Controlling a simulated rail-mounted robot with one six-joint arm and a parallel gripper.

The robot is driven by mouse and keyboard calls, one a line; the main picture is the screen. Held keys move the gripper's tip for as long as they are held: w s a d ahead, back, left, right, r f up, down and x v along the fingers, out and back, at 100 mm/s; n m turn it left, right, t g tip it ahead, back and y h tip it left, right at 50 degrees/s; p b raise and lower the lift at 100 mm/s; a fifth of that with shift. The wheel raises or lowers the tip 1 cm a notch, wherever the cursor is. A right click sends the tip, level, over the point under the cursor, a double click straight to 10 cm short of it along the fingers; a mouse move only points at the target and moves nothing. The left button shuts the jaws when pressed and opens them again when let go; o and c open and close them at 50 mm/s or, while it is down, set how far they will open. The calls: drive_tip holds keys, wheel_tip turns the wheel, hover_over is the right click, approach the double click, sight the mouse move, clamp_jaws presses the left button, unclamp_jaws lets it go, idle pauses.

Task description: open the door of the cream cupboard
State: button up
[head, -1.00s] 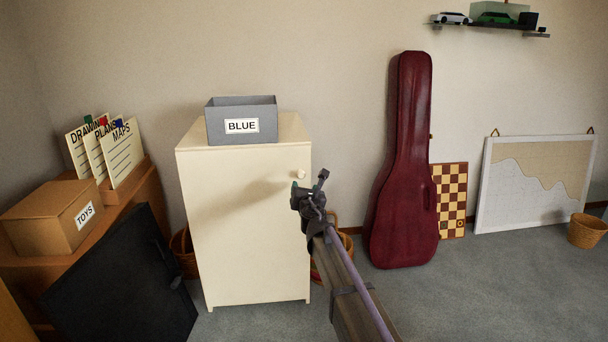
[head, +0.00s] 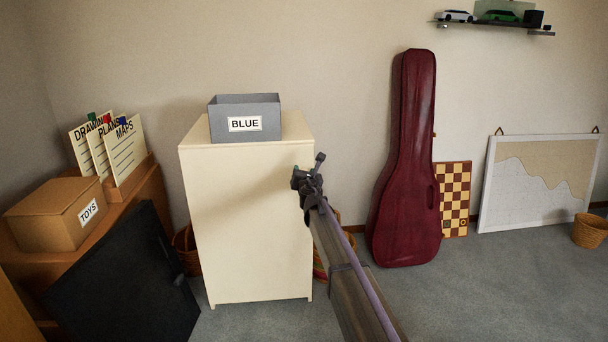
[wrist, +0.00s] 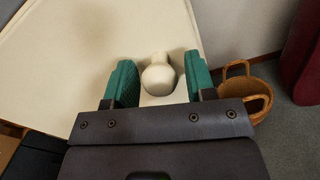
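The cream cupboard (head: 200,134) stands against the wall, and its door (head: 240,230) looks shut. In the wrist view, its round cream knob (wrist: 159,78) is between the two green finger pads of my gripper (wrist: 160,66), with a gap on each side. My gripper is open around the knob. In the head view, my gripper (head: 305,178) is at the upper right of the door and hides the knob.
A grey box marked BLUE (head: 244,125) sits on top of the cupboard. A black panel (head: 125,275) leans at the left. A wicker basket (wrist: 247,88) is beside the cupboard, and a red instrument case (head: 405,190) stands to the right.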

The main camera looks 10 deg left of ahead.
clamp_jaws()
